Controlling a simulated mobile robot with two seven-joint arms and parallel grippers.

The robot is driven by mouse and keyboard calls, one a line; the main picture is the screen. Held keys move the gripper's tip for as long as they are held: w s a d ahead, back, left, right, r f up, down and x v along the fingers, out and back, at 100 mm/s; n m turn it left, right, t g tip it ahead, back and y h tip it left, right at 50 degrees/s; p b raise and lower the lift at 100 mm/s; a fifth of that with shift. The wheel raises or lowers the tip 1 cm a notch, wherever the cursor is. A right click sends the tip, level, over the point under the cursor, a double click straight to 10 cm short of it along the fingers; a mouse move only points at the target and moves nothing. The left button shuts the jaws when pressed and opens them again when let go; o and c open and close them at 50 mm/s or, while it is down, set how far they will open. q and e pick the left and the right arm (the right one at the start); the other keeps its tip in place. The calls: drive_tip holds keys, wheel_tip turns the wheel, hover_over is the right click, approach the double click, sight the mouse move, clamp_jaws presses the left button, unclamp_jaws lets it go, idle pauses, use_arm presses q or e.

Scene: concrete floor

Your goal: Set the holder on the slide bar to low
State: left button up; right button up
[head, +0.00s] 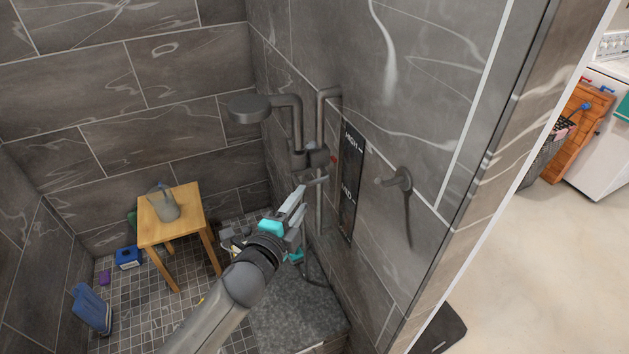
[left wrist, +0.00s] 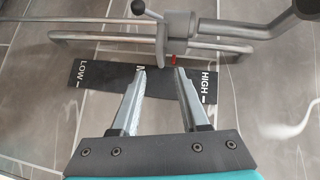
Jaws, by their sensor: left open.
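The grey slide bar (head: 320,215) stands upright on the tiled shower wall; in the left wrist view the bar (left wrist: 85,38) runs sideways. The grey holder (head: 306,156) is on its upper part; in the wrist view the holder (left wrist: 178,38) has a ball-ended lever and a red pointer (left wrist: 173,59). The pointer lies between MID and HIGH on the black label plate (head: 349,185), with LOW (left wrist: 84,75) at the far end. My left gripper (head: 311,187) is open and empty, just below the holder, its fingertips (left wrist: 158,72) apart. My right gripper is out of view.
A round shower head (head: 248,109) juts out left of the bar. A wooden stool (head: 187,228) with a watering can (head: 163,204) stands at the left. A stone ledge (head: 290,310) is below.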

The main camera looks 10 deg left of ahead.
sight(313, 184)
use_arm(q)
drive_tip(key=x, duration=0.8)
drive_tip(key=shift+w, duration=0.25)
clamp_jaws()
idle(1.2)
